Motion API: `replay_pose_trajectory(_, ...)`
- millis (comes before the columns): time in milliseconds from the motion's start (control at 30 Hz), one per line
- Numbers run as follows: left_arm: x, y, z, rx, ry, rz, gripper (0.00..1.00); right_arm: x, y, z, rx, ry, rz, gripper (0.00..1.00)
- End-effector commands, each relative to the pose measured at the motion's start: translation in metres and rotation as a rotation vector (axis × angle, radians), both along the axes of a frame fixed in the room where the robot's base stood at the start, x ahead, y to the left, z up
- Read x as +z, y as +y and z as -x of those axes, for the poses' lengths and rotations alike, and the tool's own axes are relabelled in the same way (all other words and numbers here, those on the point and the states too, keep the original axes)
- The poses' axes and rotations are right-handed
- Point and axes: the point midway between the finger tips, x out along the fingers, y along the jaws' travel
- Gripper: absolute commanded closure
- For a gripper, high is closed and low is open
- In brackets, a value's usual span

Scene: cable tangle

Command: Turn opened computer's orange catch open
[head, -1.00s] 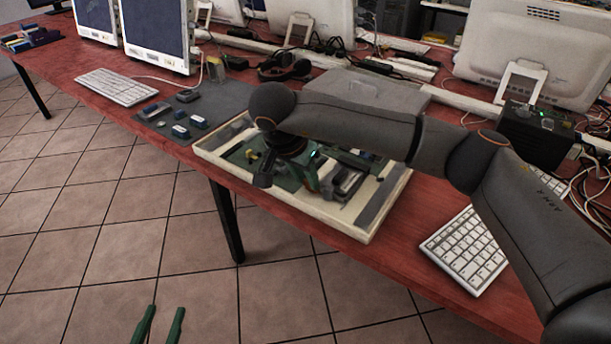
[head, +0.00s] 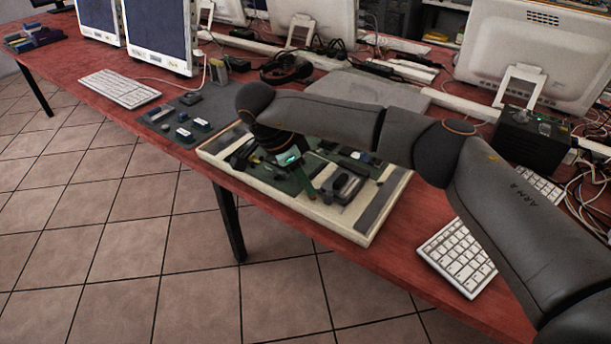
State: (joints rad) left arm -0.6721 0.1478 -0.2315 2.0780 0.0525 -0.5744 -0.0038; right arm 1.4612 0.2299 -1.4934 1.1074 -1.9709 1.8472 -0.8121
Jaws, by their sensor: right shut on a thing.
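The opened computer (head: 377,222) lies on the red table as a shallow cream-white case with green boards and dark parts inside. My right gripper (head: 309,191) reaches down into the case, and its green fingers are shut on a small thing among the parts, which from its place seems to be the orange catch. The catch itself is hidden by the fingers and my wrist, so how far it is turned cannot be told. My left gripper is out of view.
A grey mat (head: 203,107) with small loose parts lies left of the case. A flat grey box (head: 368,92) lies behind it. White keyboards (head: 457,252) stand to the right and far left (head: 119,88). Monitors and cables fill the table's back.

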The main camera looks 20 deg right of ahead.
Motion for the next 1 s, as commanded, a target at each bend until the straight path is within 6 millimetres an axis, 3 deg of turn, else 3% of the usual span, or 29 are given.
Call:
replay_pose_trajectory(467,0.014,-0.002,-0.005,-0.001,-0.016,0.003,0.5,0.001,-0.001,-0.005,-0.459,-0.001,0.002,1.0)
replay_pose_trajectory(967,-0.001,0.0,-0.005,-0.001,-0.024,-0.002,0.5,-0.002,-0.003,-0.008,-0.842,-0.001,0.001,1.0)
replay_pose_trajectory(1000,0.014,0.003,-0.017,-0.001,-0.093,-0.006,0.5,-0.002,-0.003,-0.008,-0.859,-0.001,0.001,1.0)
